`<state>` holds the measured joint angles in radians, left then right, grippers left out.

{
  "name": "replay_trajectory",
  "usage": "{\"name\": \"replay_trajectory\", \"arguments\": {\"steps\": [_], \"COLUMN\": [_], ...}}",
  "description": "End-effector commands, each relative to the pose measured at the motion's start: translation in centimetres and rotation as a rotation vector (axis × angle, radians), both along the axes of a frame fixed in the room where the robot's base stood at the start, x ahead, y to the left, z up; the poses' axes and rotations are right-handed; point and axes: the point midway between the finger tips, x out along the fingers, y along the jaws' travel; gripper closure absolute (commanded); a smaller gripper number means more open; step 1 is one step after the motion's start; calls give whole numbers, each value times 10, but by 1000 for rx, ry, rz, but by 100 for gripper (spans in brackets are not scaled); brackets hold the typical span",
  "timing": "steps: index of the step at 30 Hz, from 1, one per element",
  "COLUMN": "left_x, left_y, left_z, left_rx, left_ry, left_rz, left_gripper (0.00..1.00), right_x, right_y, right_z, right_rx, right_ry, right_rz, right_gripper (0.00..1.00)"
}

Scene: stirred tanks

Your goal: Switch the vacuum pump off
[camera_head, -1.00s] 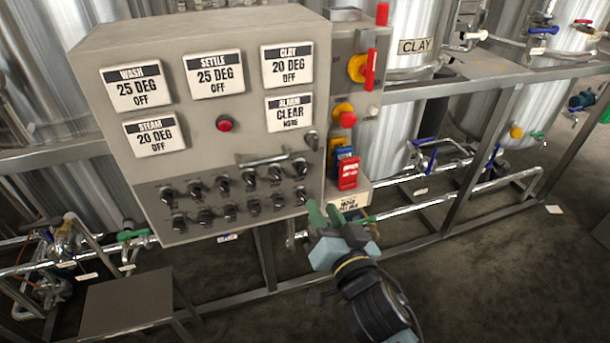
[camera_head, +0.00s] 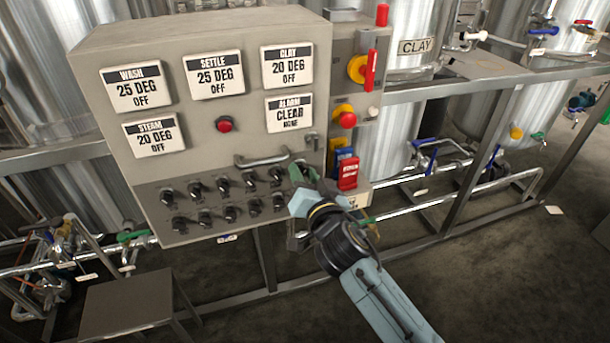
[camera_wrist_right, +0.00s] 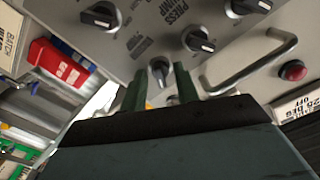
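A grey control cabinet (camera_head: 200,110) carries two rows of small black rotary switches (camera_head: 223,186) on its lower panel. Their labels are too small to read in the head view, so I cannot tell which one is the vacuum pump's. My right gripper (camera_head: 302,176) is at the panel's right end and hides the switches there. In the right wrist view, its green fingers (camera_wrist_right: 160,88) are apart, with a grey lever-like knob (camera_wrist_right: 158,70) showing between them; contact cannot be told. A black switch (camera_wrist_right: 200,41) lies near lettering that partly reads PRESS. My left gripper is out of view.
A metal handle (camera_head: 262,161) sticks out left of the right gripper. A red block (camera_head: 348,173) and a red-and-yellow button (camera_head: 345,116) are to its right. A grey stool (camera_head: 128,300) stands at lower left, and pipes run below.

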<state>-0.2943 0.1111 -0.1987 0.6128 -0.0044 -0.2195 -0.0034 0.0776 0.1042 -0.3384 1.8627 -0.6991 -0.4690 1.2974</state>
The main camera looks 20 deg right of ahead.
Motion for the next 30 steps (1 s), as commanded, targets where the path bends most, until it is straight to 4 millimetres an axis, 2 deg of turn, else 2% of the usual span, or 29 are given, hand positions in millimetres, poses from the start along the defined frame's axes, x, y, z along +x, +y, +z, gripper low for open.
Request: {"name": "replay_trajectory", "arguments": {"steps": [2,9,20,25,30], "left_x": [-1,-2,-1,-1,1], "left_y": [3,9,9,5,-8], "left_z": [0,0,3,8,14], "left_rx": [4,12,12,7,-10], "left_ry": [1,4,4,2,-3], "left_rz": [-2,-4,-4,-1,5], "left_gripper": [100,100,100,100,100], "right_x": [0,0,0,0,0], "right_y": [0,0,0,-1,0], "right_z": [0,0,1,2,2], "right_rx": [0,0,-55,-152,-297], "right_ry": [0,-1,-3,-6,-10], "right_rz": [0,-1,0,-2,-2], "right_gripper": [69,100,100,100,100]}}
